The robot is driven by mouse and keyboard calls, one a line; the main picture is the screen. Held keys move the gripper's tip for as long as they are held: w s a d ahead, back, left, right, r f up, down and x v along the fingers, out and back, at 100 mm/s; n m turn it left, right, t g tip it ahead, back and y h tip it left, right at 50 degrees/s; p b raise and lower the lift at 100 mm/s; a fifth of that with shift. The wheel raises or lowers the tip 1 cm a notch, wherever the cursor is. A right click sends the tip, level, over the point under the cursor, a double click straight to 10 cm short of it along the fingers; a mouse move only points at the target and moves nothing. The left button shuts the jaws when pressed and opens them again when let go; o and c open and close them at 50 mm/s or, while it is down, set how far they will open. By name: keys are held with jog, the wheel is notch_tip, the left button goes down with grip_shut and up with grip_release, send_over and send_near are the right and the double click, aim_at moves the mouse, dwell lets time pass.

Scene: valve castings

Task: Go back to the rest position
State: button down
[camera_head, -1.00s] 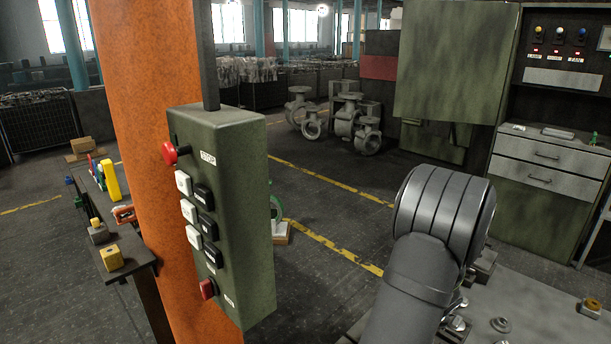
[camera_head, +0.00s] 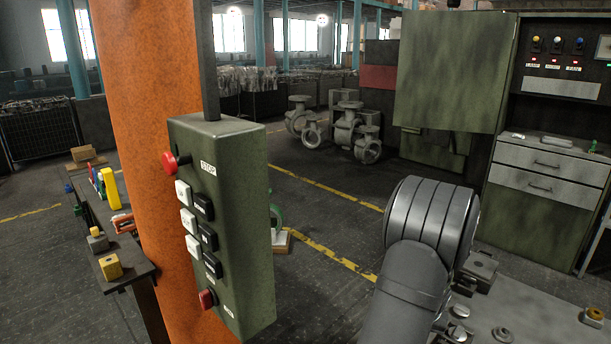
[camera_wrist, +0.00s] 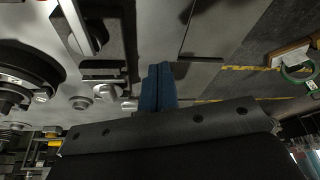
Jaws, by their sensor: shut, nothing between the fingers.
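My gripper (camera_wrist: 158,88) shows in the wrist view as blue fingers closed together, with nothing between them. The fingers are over the edge of a grey metal plate (camera_wrist: 150,30), apart from the parts on it. In the head view the gripper is hidden; only a grey link of my arm shows at the lower right, over the plate (camera_head: 545,325).
A green hanging control box (camera_head: 225,230) with red, white and black buttons is in front of an orange column (camera_head: 145,90). A bench (camera_head: 130,265) with small parts stands left. Valve castings (camera_head: 350,130) and a green cabinet (camera_head: 450,70) stand behind.

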jog(key=shift+w+d+m+h, duration=0.3)
jog(key=shift+w+d+m, duration=0.25)
jog(key=shift+m, duration=0.55)
jog(key=shift+d, duration=0.1)
jog(key=c, duration=1.3)
grip_release()
jog(key=o, duration=0.8)
jog(key=shift+s+f, duration=0.15)
jog(key=shift+s, duration=0.15)
jog(key=o, duration=0.5)
jog(key=shift+s+a+f+t+h, duration=0.2)
jog(key=shift+s+a+t+h, duration=0.3)
jog(key=shift+s, duration=0.35)
jog(key=s+a+r+t+h, duration=0.25)
jog(key=s+a+r, duration=0.2)
jog(key=s, duration=0.25)
jog(key=s+a+r+t+h, duration=0.2)
jog(key=s+a+r+t, duration=0.25)
jog(key=s, duration=0.25)
jog(key=f+x, duration=0.1)
jog(key=x, duration=0.8)
jog(key=shift+w+f, duration=0.15)
jog(key=shift+w, duration=0.05)
